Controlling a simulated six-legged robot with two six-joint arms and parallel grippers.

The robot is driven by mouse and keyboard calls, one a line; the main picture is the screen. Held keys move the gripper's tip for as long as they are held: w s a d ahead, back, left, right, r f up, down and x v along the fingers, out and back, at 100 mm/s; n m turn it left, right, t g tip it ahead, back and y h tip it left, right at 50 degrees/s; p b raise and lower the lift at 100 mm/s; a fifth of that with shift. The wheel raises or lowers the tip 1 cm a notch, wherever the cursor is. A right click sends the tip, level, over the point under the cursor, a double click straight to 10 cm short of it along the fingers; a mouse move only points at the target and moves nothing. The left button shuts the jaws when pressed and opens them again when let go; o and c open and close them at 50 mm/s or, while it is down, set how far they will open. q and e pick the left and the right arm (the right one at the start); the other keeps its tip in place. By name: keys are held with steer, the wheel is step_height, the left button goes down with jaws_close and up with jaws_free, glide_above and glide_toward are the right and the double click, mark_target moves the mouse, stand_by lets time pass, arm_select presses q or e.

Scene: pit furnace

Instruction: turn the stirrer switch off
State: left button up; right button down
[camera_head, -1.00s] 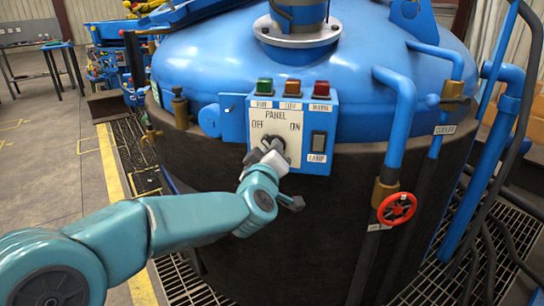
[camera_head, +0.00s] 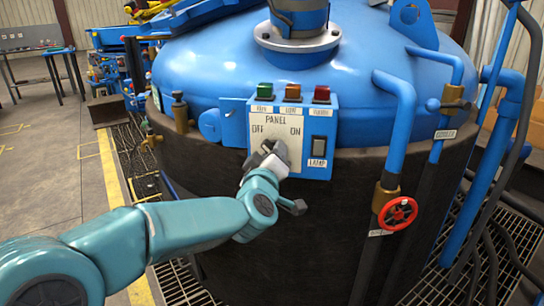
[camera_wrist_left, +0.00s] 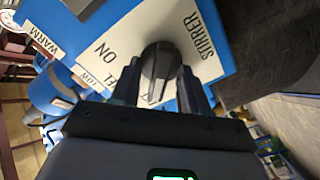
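The blue control panel (camera_head: 258,141) on the furnace vessel has a white plate marked PANEL, OFF on the left and ON on the right. The stirrer switch (camera_wrist_left: 160,70) is a dark rotary knob beside the STIRRER label in the left wrist view. My left gripper (camera_head: 270,160) is at the lower part of the plate and hides part of the knob in the head view. In the wrist view the fingers of my left gripper (camera_wrist_left: 158,86) stand on both sides of the knob, very close to it. I cannot tell whether they press on it. My right gripper is out of view.
Green, orange and red buttons (camera_head: 293,91) sit on top of the panel, and a lamp rocker switch (camera_head: 318,147) is at its right. A red valve wheel (camera_head: 398,213) and blue pipes (camera_head: 400,120) stand to the right. The floor (camera_head: 50,180) at the left is clear.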

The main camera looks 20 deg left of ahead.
arm_select(q)
steer(key=shift+s, duration=0.1)
steer(key=s+d+p, duration=0.2)
steer(key=s, duration=1.4)
steer(key=shift+d, duration=0.15)
